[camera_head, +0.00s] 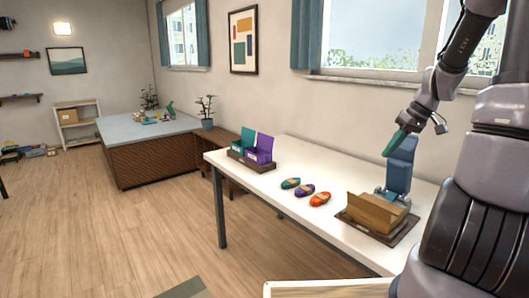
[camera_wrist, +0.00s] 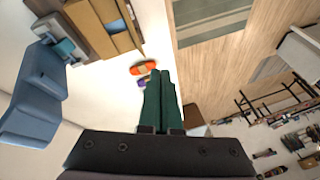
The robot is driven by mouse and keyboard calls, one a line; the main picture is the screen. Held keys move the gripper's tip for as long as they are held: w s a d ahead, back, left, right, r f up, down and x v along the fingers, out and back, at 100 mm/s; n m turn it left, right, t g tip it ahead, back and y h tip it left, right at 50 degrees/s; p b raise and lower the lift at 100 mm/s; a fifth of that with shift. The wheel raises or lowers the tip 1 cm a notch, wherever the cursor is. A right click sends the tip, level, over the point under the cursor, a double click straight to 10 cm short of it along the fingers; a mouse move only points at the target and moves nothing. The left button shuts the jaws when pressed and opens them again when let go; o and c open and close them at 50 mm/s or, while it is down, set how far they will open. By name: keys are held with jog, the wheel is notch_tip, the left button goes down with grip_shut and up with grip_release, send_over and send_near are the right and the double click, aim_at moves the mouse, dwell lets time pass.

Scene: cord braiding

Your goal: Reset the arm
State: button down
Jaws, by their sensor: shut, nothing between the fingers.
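My gripper (camera_head: 389,151) has green fingers and hangs in the air above the right part of the white table (camera_head: 285,157). In the wrist view my gripper (camera_wrist: 160,75) shows its two fingers side by side, shut and empty. Teal (camera_head: 290,183), purple (camera_head: 304,190) and orange (camera_head: 320,199) cord bundles lie in a row on the table, apart from the gripper. The orange one (camera_wrist: 143,68) and part of the purple one (camera_wrist: 142,84) also show in the wrist view; the fingers partly cover the view there.
A blue upright device (camera_head: 400,165) stands just below and beside my gripper. An open brown box (camera_head: 376,214) sits on a dark base in front of it. A holder with teal and purple bins (camera_head: 262,148) stands at the table's left end. A window (camera_head: 375,40) is behind.

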jog(key=s+a+r+m+t+h, duration=0.1)
jog(key=s+a+r+m+t, duration=0.1)
jog(key=s+a+r+m, duration=0.2)
jog(key=s+a+r+m+t+h, duration=0.1)
jog(key=s+a+r+m+t, duration=0.1)
jog(key=s+a+r, duration=0.8)
jog(key=s+r+m, duration=0.1)
jog(key=s+r, duration=0.3)
jog(key=s, duration=0.1)
jog(key=shift+s+m, duration=0.25)
jog(key=shift+m, duration=0.15)
jog(key=shift+w+r, duration=0.1)
